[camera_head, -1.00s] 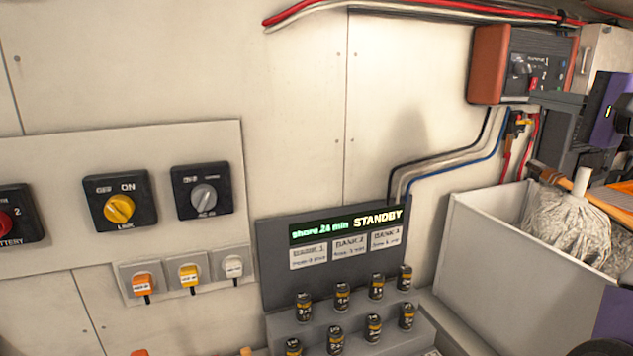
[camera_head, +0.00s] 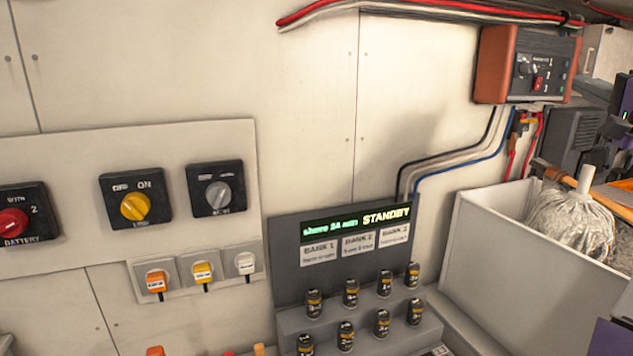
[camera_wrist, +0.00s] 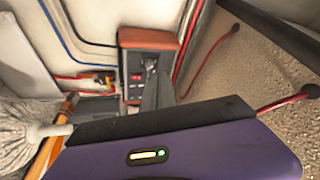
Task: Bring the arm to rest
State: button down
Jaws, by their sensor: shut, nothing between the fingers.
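My gripper (camera_wrist: 156,90) shows in the wrist view as dark grey fingers beyond my purple wrist housing, shut and empty. The fingers overlap the lower part of the orange-sided switch box in that picture; I see no clear contact.
A white bin (camera_head: 497,250) with a mop (camera_head: 570,228) stands at the right. Rotary switches (camera_head: 135,204) and plugs line the left wall. A display reading STANDBY (camera_head: 356,225) stands behind several small cylinders (camera_head: 351,293). Cables run along the wall. The wall between is bare.

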jog(key=s+f+n+h, duration=0.1)
jog(key=s+f+h, duration=0.2)
jog(key=f, duration=0.6)
jog(key=s+f+n+h, duration=0.1)
jog(key=s+f+h, duration=0.15)
jog(key=f, duration=0.65)
jog(key=s+a+f+n+b, duration=0.1)
jog(key=s+a+f+n, duration=0.1)
jog(key=s+a+f, duration=0.35)
jog(key=s+a+f+n+b, duration=0.1)
jog(key=s+a+f+n, duration=0.15)
jog(key=f, duration=0.65)
jog(key=s+a+f+n+g+y+b, duration=0.1)
jog(key=s+a+f, duration=0.5)
jog(key=s, duration=0.7)
jog(key=s+a+f+n+g+y+b, duration=0.1)
jog(key=s+a+f+n+g+y, duration=0.2)
jog(key=s+a+f, duration=0.4)
jog(key=s+a+f+n+g+y+b, duration=0.1)
jog(key=s+a+f+n, duration=0.3)
jog(key=s, duration=1.6)
jog(key=a+f+g+y, duration=0.1)
jog(key=a+f, duration=0.2)
jog(key=f, duration=0.2)
jog(key=shift+s+a+f, duration=0.15)
jog(key=shift+s+a, duration=0.1)
jog(key=shift+s, duration=0.1)
